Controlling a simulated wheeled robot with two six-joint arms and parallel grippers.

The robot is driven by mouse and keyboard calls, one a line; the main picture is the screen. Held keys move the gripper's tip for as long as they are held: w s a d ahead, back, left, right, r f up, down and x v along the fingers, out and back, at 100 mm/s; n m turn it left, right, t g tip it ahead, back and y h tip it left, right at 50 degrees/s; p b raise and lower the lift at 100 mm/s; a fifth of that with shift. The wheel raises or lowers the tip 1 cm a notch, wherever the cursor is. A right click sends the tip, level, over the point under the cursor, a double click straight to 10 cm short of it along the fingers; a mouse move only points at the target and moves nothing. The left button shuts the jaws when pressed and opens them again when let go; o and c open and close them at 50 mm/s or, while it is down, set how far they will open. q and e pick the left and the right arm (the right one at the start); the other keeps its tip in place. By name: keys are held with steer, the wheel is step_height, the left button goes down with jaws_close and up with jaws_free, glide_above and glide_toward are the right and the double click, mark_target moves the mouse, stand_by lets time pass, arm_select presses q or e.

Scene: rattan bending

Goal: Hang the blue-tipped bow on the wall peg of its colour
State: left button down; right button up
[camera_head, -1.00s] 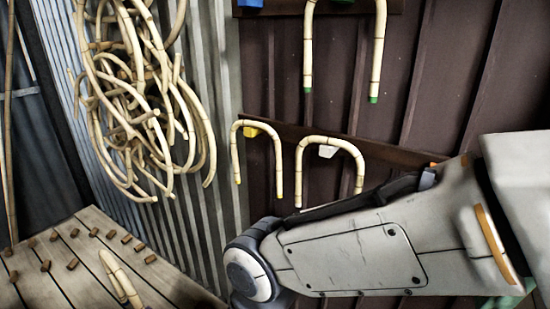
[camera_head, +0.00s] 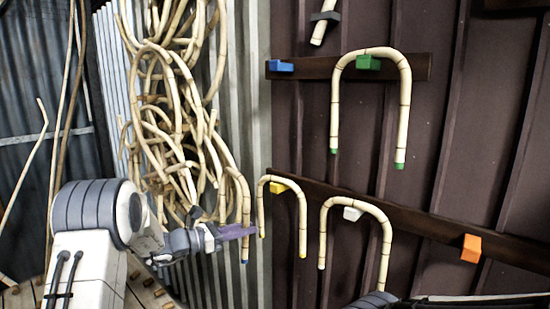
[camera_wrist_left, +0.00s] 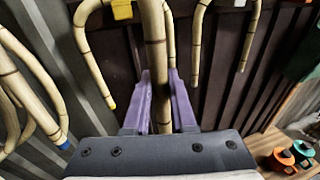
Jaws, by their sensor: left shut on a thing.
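My left gripper (camera_head: 240,231) is shut, with its purple fingers around a pale rattan leg of the blue-tipped bow (camera_head: 243,205). A blue tip shows just below the fingers in the head view. In the left wrist view the fingers (camera_wrist_left: 162,105) clasp a rattan leg (camera_wrist_left: 155,45); a blue tip (camera_wrist_left: 62,143) shows to their left on another leg. The bow's arch is hard to separate from the rattan behind it. The blue peg (camera_head: 282,66) sticks out bare at the left end of the upper rail, above and right of my gripper.
A rattan tangle (camera_head: 165,110) hangs behind my left gripper. Bows hang on the green peg (camera_head: 368,62), yellow peg (camera_head: 278,187) and white peg (camera_head: 352,213). The orange peg (camera_head: 471,248) is bare. A grey peg (camera_head: 325,16) has a rattan leg beside it.

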arm_select(q)
steer(key=s+d+r+n+t+y+p, duration=0.15)
steer(key=d+r, duration=0.25)
steer(key=r, duration=1.3)
steer(key=d+r+n+t+y+b, duration=0.1)
steer(key=d+r+n+t+y, duration=0.2)
steer(key=r, duration=1.4)
steer(key=w+d+f+m+g+p, duration=0.1)
steer(key=w+d+f+p, duration=0.1)
steer(key=w+d+p, duration=0.2)
steer(key=x, duration=0.6)
steer(key=shift+d+r, duration=0.15)
steer(key=shift+r, duration=0.25)
steer(key=shift+f+g+h, duration=0.2)
steer(key=shift+g+h, duration=0.05)
steer(key=c, duration=0.7)
jaws_free()
steer(key=shift+o, duration=0.2)
steer(key=shift+r, duration=0.1)
